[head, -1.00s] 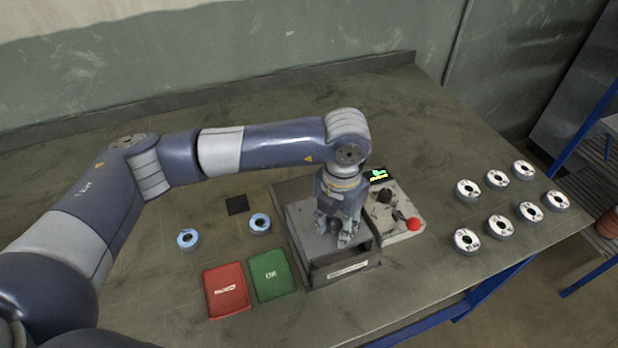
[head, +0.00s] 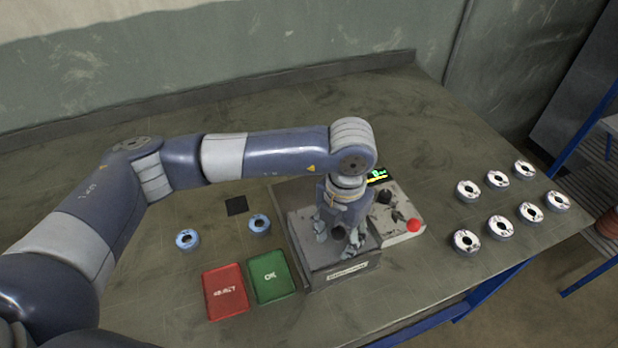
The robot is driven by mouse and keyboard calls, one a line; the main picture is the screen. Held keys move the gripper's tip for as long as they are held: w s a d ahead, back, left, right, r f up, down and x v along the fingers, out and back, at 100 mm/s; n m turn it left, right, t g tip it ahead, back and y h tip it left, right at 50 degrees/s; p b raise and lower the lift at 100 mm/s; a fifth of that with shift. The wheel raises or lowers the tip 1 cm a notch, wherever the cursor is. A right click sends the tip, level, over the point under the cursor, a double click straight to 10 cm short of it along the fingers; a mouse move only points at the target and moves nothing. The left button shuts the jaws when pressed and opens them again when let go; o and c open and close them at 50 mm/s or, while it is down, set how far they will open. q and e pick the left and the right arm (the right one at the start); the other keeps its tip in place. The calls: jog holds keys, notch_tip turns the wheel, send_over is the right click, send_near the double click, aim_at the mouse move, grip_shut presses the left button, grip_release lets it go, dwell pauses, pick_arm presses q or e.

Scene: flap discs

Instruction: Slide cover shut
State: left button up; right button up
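The grey box (head: 345,276) with a white label on its front stands on the table at centre right. Its flat grey cover (head: 325,254) lies over the top and reaches the front edge, with no dark gap showing there. My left gripper (head: 337,246) points down over the cover. Its two fingers are spread apart, one on the left and one on the right. The gripper and wrist hide the middle of the cover, so I cannot tell whether the fingertips touch it. My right gripper is not in view.
A control panel with a red knob (head: 414,225) and small display (head: 377,176) adjoins the box on the right. Red (head: 225,307) and green (head: 272,289) trays lie left. Two blue discs (head: 187,239) sit behind them. Several white discs (head: 501,228) stand at right.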

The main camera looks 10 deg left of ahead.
pick_arm(q)
notch_tip(320, 180, up, 7)
jog(key=p, duration=0.3)
jog(key=shift+r, duration=0.35)
dwell(0.4)
